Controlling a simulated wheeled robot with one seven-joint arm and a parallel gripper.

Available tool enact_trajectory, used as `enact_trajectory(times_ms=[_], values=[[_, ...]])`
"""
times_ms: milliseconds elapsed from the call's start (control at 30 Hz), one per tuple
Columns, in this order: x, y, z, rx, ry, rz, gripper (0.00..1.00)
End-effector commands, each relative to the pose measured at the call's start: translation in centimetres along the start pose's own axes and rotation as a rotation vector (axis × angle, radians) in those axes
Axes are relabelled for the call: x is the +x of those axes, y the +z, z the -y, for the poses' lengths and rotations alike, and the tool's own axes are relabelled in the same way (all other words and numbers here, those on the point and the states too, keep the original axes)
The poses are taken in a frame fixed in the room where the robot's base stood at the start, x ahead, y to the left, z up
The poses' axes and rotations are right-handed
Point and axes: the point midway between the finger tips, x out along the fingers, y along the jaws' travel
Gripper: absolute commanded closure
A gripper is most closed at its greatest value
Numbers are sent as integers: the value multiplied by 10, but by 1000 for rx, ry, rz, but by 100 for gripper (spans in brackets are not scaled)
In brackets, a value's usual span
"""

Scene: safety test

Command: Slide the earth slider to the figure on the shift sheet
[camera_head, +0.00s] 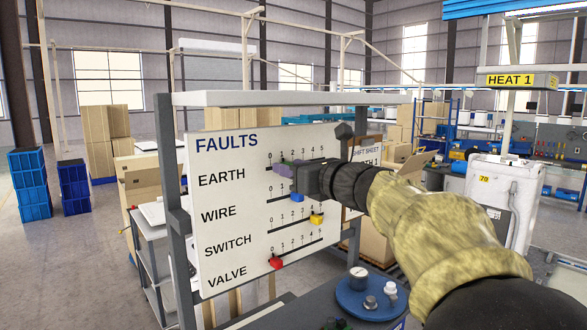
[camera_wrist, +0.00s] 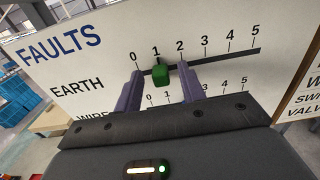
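The faults board (camera_head: 228,235) carries labelled rows with scales from 0 to 5. The green earth slider (camera_wrist: 160,75) sits at about the 1 mark on the top track in the wrist view. My gripper (camera_wrist: 160,82) has its two purple fingers on either side of the slider, with gaps visible on both sides. In the head view my gripper (camera_head: 284,170) is at the board's EARTH row and mostly hides the slider. The shift sheet (camera_head: 366,157) is behind my arm; a line ending in "TH 1" shows, the rest is covered. Its edge also shows in the wrist view (camera_wrist: 306,85).
Below are a blue slider (camera_head: 297,197), a yellow slider (camera_head: 317,219) near the right end of its track, and a red slider (camera_head: 276,263) near 0. A grey frame post (camera_head: 172,200) stands at the board's left edge.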

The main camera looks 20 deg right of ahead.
Motion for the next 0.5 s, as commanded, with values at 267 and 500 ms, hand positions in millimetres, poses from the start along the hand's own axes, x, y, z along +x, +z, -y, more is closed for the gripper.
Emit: enact_trajectory(times_ms=[267, 500], values=[[-13, -2, 0, -2, 0, 0, 60], [-55, -3, 0, -2, -3, 1, 60]])
